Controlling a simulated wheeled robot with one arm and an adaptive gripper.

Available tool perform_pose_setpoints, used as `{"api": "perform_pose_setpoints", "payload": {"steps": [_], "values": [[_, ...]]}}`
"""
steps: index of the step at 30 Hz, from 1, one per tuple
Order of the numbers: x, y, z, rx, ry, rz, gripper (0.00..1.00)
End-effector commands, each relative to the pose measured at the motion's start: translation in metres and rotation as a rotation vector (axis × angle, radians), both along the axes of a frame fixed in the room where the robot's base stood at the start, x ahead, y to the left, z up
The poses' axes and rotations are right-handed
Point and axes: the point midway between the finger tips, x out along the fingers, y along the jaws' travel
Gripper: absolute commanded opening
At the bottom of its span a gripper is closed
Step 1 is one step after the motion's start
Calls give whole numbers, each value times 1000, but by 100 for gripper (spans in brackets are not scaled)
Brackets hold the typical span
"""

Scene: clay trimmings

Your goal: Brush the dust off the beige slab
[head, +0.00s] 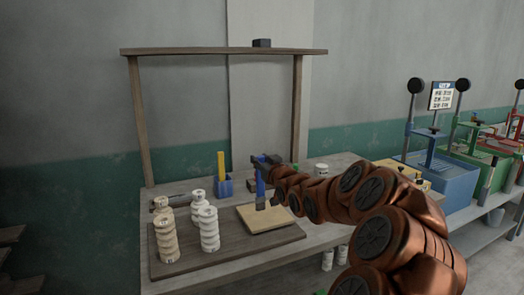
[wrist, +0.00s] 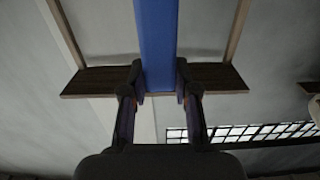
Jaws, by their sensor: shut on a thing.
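The beige slab (head: 276,217) lies flat on a dark board on the table. My gripper (head: 268,165) is above the slab's back part. It is shut on a blue tool (head: 260,184), which hangs roughly upright with a greyish lower end. I take it to be the brush. In the wrist view the blue handle (wrist: 155,45) stands between the two fingers of my gripper (wrist: 158,85). The brush's lower end is near the slab's back edge; I cannot tell whether it touches. Dust on the slab is too small to make out.
Stacked white rolls (head: 209,230) and tan rolls (head: 166,238) stand left of the slab on the dark board (head: 225,258). A blue holder (head: 224,188) with a yellow-handled tool (head: 221,165) is behind. A wooden frame (head: 137,120) rises at the back.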

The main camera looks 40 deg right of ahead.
Motion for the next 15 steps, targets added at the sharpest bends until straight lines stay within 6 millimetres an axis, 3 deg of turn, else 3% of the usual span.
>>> {"api": "perform_pose_setpoints", "payload": {"steps": [6,15], "values": [[2,2,21,1,3,4,0],[2,3,24,1,3,5,0]]}}
